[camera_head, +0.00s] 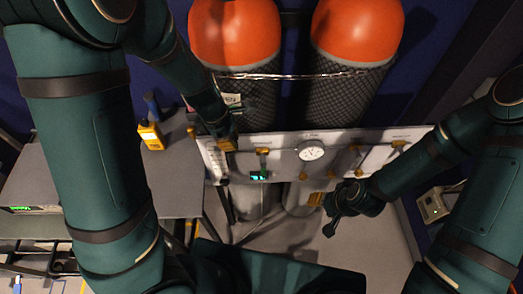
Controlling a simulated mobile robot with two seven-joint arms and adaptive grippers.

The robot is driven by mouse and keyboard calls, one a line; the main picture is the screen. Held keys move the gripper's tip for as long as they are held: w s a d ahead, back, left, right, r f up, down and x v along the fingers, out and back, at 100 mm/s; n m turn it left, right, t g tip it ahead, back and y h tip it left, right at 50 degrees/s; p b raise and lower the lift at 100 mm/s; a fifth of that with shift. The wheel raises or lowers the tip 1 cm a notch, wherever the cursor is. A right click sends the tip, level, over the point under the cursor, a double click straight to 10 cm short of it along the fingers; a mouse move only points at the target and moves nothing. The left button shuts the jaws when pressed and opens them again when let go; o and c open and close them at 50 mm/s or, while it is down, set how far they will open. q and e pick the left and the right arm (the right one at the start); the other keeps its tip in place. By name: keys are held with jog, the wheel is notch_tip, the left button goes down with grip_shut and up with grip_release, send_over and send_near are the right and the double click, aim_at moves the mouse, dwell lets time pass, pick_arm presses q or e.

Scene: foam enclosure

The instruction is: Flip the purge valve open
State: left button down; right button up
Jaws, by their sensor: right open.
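A pale valve panel (287,142) stands in front of two tanks, with a round white gauge (312,151) at its middle. Several brass-coloured fittings sit along it, including one left of the gauge (263,151) and one at the far right (399,144). I cannot tell which is the purge valve; the labels are too small to read. My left gripper (228,137) is at the panel's left end, over a brass-coloured fitting; its fingers are hard to make out and contact is unclear. My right gripper (333,216) is open, below and right of the gauge, apart from the fittings.
Two orange-topped tanks (235,35) (357,32) stand behind the panel, with a strap across them. A yellow handheld meter (151,135) is on the grey table (178,178) at left. A white box (432,206) is at right.

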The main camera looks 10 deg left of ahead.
aim_at(263, 165)
pick_arm(q)
jog(key=shift+w+d+r+n, duration=0.1)
jog(key=shift+w+r+n, duration=0.2)
jog(key=shift+w+r, duration=0.25)
pick_arm(e)
jog(key=shift+w+d+r, duration=0.1)
jog(key=shift+w+r, duration=0.15)
jog(key=shift+w, duration=0.05)
pick_arm(q)
jog(key=shift+s, duration=0.2)
jog(key=b+x, duration=0.8)
jog(key=x, duration=1.2)
jog(key=shift+w, duration=0.25)
pick_arm(e)
notch_tip(263, 165, down, 9)
jog(key=s, duration=0.1)
jog(key=shift+s+a+r+g, duration=0.2)
jog(key=shift+s+a+g, duration=0.05)
jog(key=shift+g, duration=0.05)
pick_arm(q)
jog(key=shift+w+d+r, duration=0.1)
pick_arm(e)
jog(key=shift+f, duration=0.1)
